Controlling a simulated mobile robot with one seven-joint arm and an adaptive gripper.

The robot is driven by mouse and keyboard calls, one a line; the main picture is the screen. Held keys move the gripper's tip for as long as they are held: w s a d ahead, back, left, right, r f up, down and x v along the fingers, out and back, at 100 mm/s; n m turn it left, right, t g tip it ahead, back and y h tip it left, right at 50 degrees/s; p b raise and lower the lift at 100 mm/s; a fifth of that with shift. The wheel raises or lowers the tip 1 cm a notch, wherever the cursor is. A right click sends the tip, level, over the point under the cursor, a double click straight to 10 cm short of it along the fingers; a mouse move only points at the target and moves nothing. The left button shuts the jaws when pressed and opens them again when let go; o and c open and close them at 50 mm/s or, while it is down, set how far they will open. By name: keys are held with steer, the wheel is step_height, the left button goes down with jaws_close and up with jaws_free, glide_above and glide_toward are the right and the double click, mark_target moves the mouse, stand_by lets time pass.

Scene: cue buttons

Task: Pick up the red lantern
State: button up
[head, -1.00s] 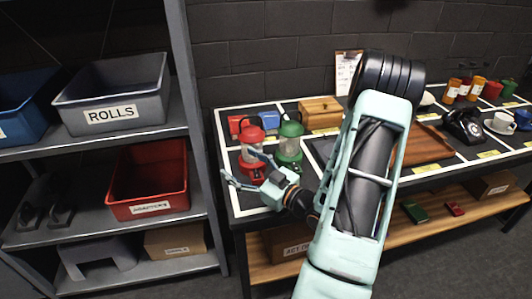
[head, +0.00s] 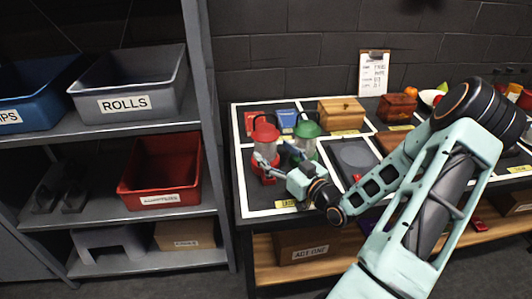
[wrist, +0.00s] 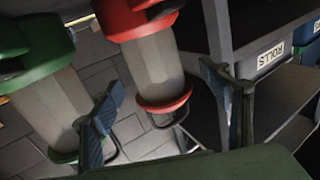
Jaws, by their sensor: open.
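The red lantern (head: 265,142) stands upright on the left end of the table, and the green lantern (head: 307,133) stands just right of it. My gripper (head: 278,157) is open and empty, low in front of the two lanterns, and covers part of their lower bodies. In the wrist view, the red lantern (wrist: 157,60) shows between my open fingers (wrist: 160,103), tilted in the picture. The green lantern (wrist: 50,95) is at the left there, partly behind the left finger. I cannot tell whether any finger touches a lantern.
A grey shelf stands left of the table, holding a grey ROLLS bin (head: 128,88) and a red bin (head: 160,172). Behind the lanterns are a red box, a blue box (head: 287,117) and a wooden box (head: 341,114).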

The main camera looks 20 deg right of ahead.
mark_target(266, 144)
steer(key=w, duration=0.5)
steer(key=shift+a+f, duration=0.2)
steer(key=shift+a, duration=0.05)
steer(key=shift+c, duration=0.6)
steer(key=c, duration=1.5)
steer(key=shift+r, duration=0.1)
steer(key=shift+c, duration=1)
steer(key=shift+w+r, duration=0.1)
steer(key=shift+r, duration=0.05)
